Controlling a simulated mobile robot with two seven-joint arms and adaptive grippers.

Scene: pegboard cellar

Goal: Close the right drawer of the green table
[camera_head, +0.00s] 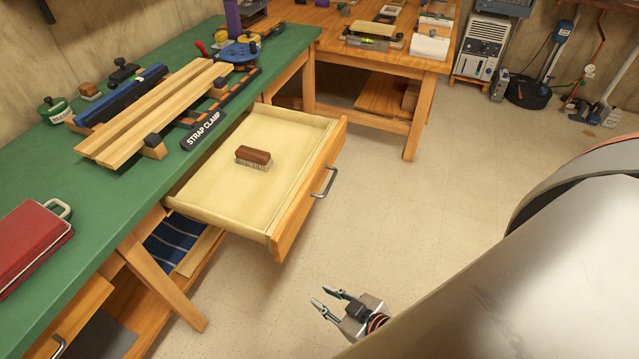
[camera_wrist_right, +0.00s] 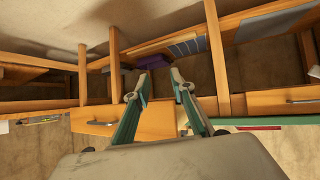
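The green table (camera_head: 284,47) runs along the left in the head view. Its right drawer (camera_head: 215,190) stands pulled well out, with a wooden front (camera_head: 305,200) and a grey bar handle (camera_head: 325,183). A brown brush (camera_head: 253,156) lies inside the drawer. My right gripper (camera_head: 321,297) is open and empty, low in front of the drawer and apart from its front. In the right wrist view the open fingers (camera_wrist_right: 160,74) show near the drawer front, with its handle (camera_wrist_right: 100,122) left of them. My left gripper is not in view.
The left drawer's handle (camera_head: 58,345) shows at the lower left. A red case (camera_head: 30,245), boards (camera_head: 155,110) and a strap clamp (camera_head: 205,134) lie on the green top. A wooden workbench (camera_head: 330,40) stands behind. The floor right of the drawer is clear.

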